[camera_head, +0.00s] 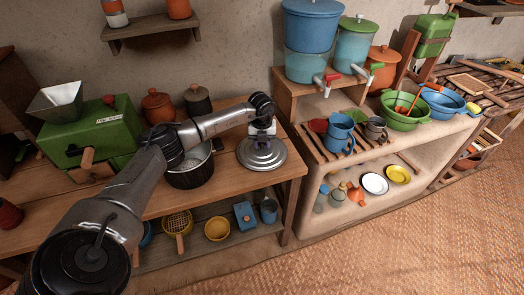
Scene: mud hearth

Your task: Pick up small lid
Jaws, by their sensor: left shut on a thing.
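A round grey metal lid (262,158) is near the right end of the wooden counter. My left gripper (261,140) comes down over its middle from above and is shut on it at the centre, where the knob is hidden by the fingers. I cannot tell whether the lid touches the counter or is slightly above it. A dark pot (190,174) with a light inside stands open just left of the lid, partly behind my left arm. My right gripper is not in view.
A green box with a metal hopper (88,135) and two lidded jars (157,105) stand at the counter's left and back. Blue mugs (340,130) and water dispensers (310,45) stand on the shelf to the right. The counter's front edge is close by.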

